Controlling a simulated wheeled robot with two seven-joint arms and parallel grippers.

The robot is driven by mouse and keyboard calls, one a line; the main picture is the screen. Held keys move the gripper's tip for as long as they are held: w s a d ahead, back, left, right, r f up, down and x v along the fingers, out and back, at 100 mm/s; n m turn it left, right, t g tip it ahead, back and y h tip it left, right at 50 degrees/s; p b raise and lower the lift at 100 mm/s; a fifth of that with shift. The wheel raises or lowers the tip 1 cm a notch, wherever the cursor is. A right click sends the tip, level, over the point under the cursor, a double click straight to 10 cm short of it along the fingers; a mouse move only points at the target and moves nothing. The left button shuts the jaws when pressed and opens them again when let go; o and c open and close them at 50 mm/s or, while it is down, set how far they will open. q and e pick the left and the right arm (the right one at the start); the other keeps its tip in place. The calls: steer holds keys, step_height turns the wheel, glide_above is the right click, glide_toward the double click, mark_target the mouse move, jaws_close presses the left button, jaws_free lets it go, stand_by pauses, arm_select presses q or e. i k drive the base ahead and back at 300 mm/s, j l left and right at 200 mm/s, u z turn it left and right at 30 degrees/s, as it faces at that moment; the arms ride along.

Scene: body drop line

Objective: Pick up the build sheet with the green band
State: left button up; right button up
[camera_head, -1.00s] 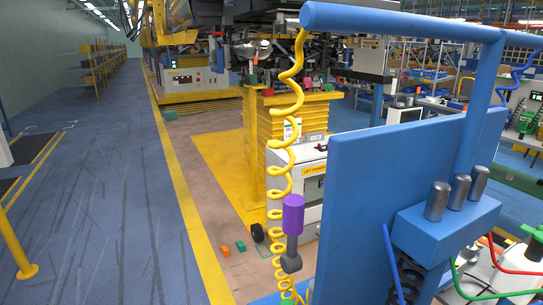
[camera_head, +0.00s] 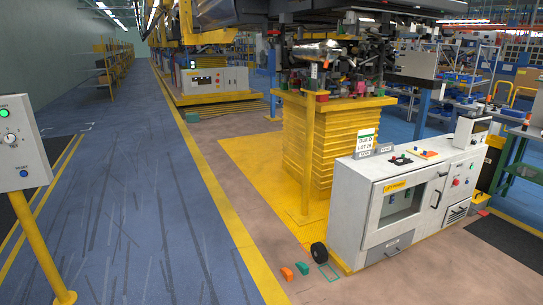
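A white sheet with a green band along its top (camera_head: 366,141) and dark lettering reading BUILD LOT stands upright at the far left edge of the white cabinet's top (camera_head: 372,168). Two small grey labels (camera_head: 384,149) are at its foot. I cannot tell what holds the sheet up. Neither of my grippers is in view.
The cabinet stands right of a yellow bellows lift (camera_head: 307,145) under a raised car body (camera_head: 340,8). Orange (camera_head: 287,274) and green (camera_head: 302,268) blocks and a black wheel (camera_head: 318,253) lie on the floor. A control box (camera_head: 18,143) on a yellow post is at left. The blue aisle is clear.

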mark_target(365, 138)
steer(key=i+u, duration=0.15)
steer(key=i, duration=1.2)
steer(key=i+l, duration=0.2)
steer(key=l, duration=0.15)
steer(key=i+l, duration=0.15)
steer(key=l, duration=0.2)
steer(key=i+l+u, duration=0.1)
steer(key=l, duration=0.25)
steer(key=i+l, duration=0.4)
steer(key=l, duration=0.3)
steer(key=i+l+u, duration=0.1)
steer(key=l, duration=0.3)
steer(key=i, duration=0.05)
